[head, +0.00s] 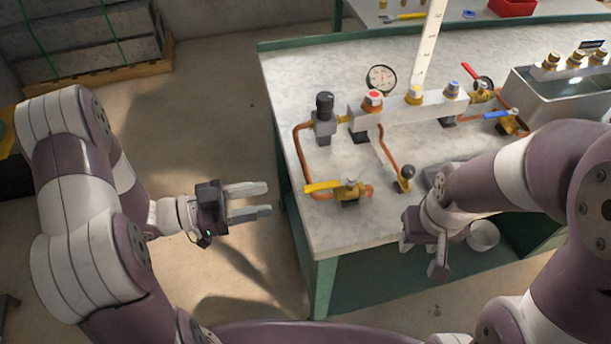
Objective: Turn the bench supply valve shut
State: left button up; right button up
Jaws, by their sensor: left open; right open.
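A brass valve with a yellow lever (323,186) sits on copper pipe near the bench's front left; its lever points left. A valve with a blue lever (497,115) and one with a red lever (468,71) stand at the bench's right. No label shows which is the bench supply valve. My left gripper (265,199) is open and empty, left of the bench edge and apart from the yellow lever. My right gripper (422,257) is open, pointing down at the bench's front edge, right of the yellow-lever valve; its fingers are partly hidden by its own body.
The pale bench top (340,232) carries a manifold block (425,110), a pressure gauge (381,79), a black-knobbed regulator (325,108) and a tall white scale (430,45). A metal tank (540,95) is at right. A small black-knobbed valve (406,173) stands near my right arm.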

aim_at(312, 188)
pick_arm(q)
jog(key=x, duration=0.7)
jog(key=r+x, duration=0.1)
jog(key=x, duration=0.3)
jog(key=shift+s+d+r, duration=0.1)
jog(key=shift+s+d, duration=0.05)
jog(key=shift+s, duration=0.05)
jog(key=shift+p+x, duration=0.3)
jog(key=shift+x, duration=0.55)
grip_shut()
